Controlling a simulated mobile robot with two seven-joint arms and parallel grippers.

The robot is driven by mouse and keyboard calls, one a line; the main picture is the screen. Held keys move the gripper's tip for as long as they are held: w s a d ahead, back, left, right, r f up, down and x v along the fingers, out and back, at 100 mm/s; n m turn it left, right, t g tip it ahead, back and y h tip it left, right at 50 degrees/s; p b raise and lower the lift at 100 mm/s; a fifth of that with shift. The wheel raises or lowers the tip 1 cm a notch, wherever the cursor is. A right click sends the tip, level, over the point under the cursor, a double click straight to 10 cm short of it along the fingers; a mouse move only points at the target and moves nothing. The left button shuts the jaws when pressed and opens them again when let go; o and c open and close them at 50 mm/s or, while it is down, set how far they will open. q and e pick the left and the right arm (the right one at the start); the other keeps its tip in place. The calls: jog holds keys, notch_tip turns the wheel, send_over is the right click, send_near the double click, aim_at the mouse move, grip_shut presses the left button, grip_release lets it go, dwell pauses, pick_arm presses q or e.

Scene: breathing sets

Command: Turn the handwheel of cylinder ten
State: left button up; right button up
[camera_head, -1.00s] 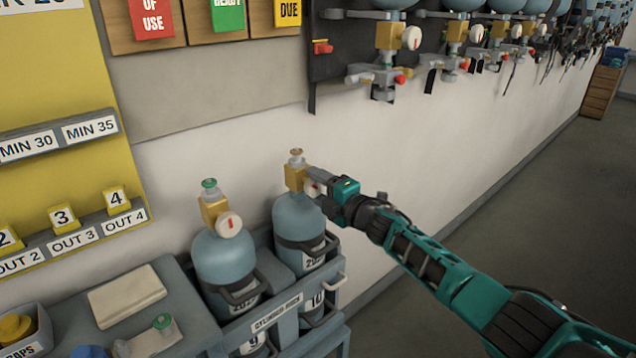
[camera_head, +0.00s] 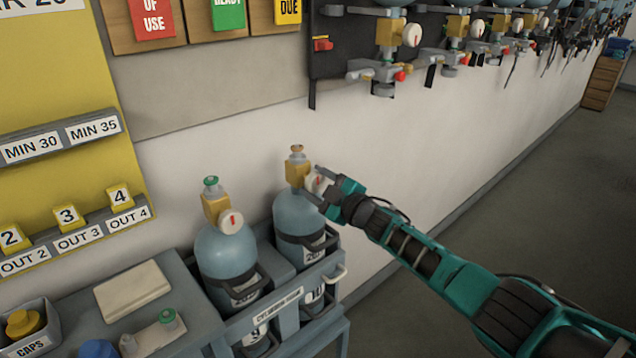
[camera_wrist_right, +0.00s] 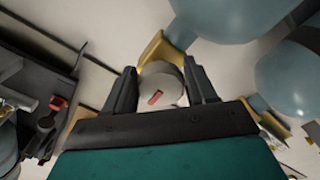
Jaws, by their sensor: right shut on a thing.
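Cylinder ten (camera_head: 297,215) is the right-hand blue-grey cylinder in the rack, upright, with a "10" plate (camera_head: 316,293) below it. A brass valve block (camera_head: 297,174) sits on its neck. Its handwheel (camera_head: 317,184) is a pale round knob on the right side of the block. My right gripper (camera_head: 323,186) is shut on this handwheel, one finger on each side. In the right wrist view, the handwheel (camera_wrist_right: 158,88) sits between the dark fingers, its red mark tilted. My left gripper is not in view.
Cylinder nine (camera_head: 226,262) stands left of it in the same grey rack (camera_head: 282,308), its own handwheel (camera_head: 230,221) free. Valves hang along the wall above. Floor at right is clear.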

jog(key=shift+m, duration=0.4)
jog(key=o, duration=1)
jog(key=shift+c, duration=0.2)
jog(key=shift+s+d, duration=0.1)
jog(key=shift+s+d, duration=0.35)
jog(key=v, duration=1.1)
jog(key=shift+s, duration=0.35)
jog(key=shift+d, duration=0.1)
